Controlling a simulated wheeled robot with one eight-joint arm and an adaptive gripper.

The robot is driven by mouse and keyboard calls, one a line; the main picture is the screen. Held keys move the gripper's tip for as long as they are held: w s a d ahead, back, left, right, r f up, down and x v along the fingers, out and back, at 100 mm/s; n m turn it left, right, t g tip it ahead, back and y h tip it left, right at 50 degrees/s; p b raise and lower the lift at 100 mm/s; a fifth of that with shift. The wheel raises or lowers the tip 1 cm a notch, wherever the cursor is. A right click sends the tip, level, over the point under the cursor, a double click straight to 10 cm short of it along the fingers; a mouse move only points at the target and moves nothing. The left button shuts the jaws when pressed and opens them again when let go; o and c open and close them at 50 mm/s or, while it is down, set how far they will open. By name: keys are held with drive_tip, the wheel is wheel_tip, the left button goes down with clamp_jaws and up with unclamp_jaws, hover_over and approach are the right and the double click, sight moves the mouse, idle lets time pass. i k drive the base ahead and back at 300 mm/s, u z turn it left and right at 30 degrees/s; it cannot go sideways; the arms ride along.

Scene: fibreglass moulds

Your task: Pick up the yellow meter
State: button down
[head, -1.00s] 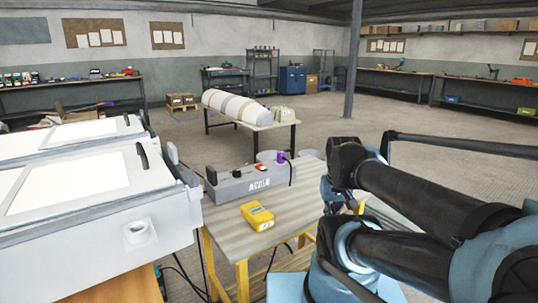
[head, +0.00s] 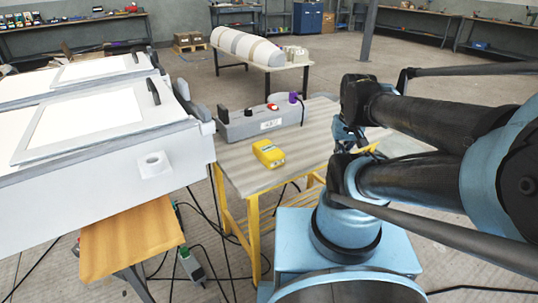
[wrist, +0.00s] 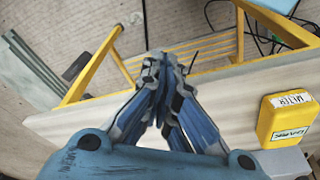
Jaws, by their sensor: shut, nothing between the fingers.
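The yellow meter (head: 268,153) lies on the small table (head: 245,183) with yellow legs, near its front left edge in the head view. In the wrist view the yellow meter (wrist: 288,122) is at the right, with a white label on its side. My gripper (wrist: 160,60) is shut and empty, with its fingertips together above the table's edge, apart from the meter and to its left in the wrist view. In the head view my gripper is mostly hidden behind my arm.
A grey box (head: 252,124) with a red and a purple item on it stands at the table's back. A large white machine (head: 100,130) stands left of the table. Cables (head: 207,225) run on the floor. A long white cylinder (head: 247,45) lies on a table behind.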

sight(271, 156)
drive_tip(key=u, duration=1.15)
drive_tip(key=k, duration=2.05)
drive_tip(key=z, duration=0.55)
drive_tip(key=i, duration=1)
